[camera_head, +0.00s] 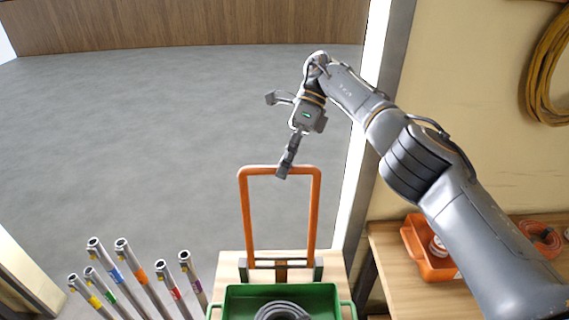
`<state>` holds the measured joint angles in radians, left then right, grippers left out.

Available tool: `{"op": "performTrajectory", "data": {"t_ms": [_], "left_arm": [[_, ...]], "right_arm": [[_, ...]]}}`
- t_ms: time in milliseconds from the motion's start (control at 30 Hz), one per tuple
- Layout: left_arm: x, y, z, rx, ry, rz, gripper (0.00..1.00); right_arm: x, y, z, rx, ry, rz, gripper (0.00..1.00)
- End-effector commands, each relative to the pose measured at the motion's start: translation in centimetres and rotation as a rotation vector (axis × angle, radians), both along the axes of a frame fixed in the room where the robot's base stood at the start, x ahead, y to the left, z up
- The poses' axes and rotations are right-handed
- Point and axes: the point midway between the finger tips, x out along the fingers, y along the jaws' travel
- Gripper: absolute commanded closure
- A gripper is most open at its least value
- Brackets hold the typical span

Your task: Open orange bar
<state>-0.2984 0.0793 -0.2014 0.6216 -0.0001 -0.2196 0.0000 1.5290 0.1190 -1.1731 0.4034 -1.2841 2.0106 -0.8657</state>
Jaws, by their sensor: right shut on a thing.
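The orange bar (313,215) is a U-shaped handle that stands upright on a small wooden stand (229,268), held by dark brackets at its base. My right gripper (284,172) reaches in from the upper right. Its fingers point down and are shut on the top crosspiece of the orange bar, a little right of its middle. The far side of the grip is hidden behind the fingers. My left gripper does not show.
A green tray (240,298) with a coiled grey hose (283,311) sits in front of the bar. Several metal tubes with coloured bands (140,276) stand at left. At right, a wooden bench (385,240) carries an orange bin (424,262). Open grey floor (140,140) lies beyond.

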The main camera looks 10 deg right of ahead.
Motion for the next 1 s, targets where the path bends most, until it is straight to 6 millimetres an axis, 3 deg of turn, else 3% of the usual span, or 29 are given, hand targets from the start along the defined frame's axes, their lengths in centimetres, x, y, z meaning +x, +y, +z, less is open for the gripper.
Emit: {"op": "performTrajectory", "data": {"t_ms": [33, 167, 200, 300, 1000], "left_arm": [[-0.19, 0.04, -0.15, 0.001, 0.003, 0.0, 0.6], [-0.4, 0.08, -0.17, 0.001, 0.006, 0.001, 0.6], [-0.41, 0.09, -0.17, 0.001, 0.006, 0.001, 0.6], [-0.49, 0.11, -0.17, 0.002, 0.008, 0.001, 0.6], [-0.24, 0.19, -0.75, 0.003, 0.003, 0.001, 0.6]], "right_arm": [[-0.08, -0.17, -1.01, -0.015, 0.008, -0.003, 1.0], [-0.08, -0.17, -1.01, -0.015, 0.008, -0.003, 1.0], [-0.08, -0.17, -1.01, -0.016, 0.008, -0.003, 0.78], [-0.07, -0.14, -0.88, -0.013, 0.007, -0.002, 0.58], [-0.24, 0.25, -0.51, -0.006, -0.015, 0.003, 0.58]]}}
